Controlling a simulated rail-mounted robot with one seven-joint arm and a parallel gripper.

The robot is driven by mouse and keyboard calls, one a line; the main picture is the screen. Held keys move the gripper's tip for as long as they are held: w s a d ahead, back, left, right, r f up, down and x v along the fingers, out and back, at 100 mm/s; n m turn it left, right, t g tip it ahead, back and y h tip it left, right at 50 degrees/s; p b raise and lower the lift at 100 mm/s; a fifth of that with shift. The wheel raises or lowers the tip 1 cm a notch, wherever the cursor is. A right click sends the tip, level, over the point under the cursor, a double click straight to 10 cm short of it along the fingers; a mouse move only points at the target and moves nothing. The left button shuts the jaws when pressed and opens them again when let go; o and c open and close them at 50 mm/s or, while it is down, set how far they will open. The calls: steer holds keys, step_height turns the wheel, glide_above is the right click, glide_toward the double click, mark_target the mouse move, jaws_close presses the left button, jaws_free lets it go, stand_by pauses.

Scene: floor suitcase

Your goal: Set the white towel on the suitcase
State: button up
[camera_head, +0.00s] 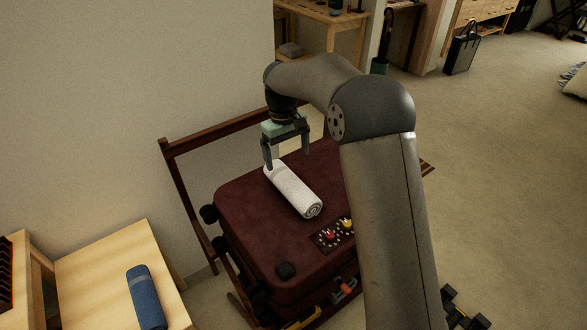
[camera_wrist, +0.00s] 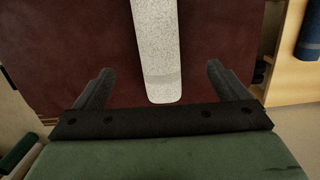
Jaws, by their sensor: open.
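The white towel (camera_head: 293,190) is rolled up and lies on the dark red top of the suitcase (camera_head: 250,222). In the wrist view the towel (camera_wrist: 157,45) runs up from between my fingers, with the suitcase top (camera_wrist: 75,50) around it. My gripper (camera_head: 288,160) is open at the far end of the towel, its two fingers apart. The wrist view shows the open gripper (camera_wrist: 158,85) with a finger on either side and clear gaps to the towel. Whether the fingertips are above the suitcase top or touch it, I cannot tell.
A blue roll (camera_head: 146,297) lies on a light wooden table (camera_head: 105,262) at the lower left. The suitcase rests on a dark wooden rack (camera_head: 180,185) near the wall. Small items (camera_head: 332,236) lie on the suitcase's near right part, partly behind my arm. Open floor (camera_head: 490,180) is at the right.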

steer(key=shift+r, duration=0.25)
steer(key=s+d+r+m, duration=0.2)
steer(key=s+d+r, duration=0.1)
steer(key=s+d, duration=0.3)
steer(key=s+d+r+m, duration=0.1)
steer(key=s+d+r, duration=0.25)
steer(key=s, duration=0.45)
steer(key=s+d+f+m, duration=0.1)
steer(key=s+d+f, duration=0.1)
steer(key=s, duration=0.8)
steer(key=s+d+f+m+t, duration=0.1)
steer(key=s+d, duration=0.4)
steer(key=s, duration=0.5)
steer(key=shift+f+m+y, duration=0.4)
steer(key=shift+f+m, duration=0.3)
steer(key=shift+m, duration=0.1)
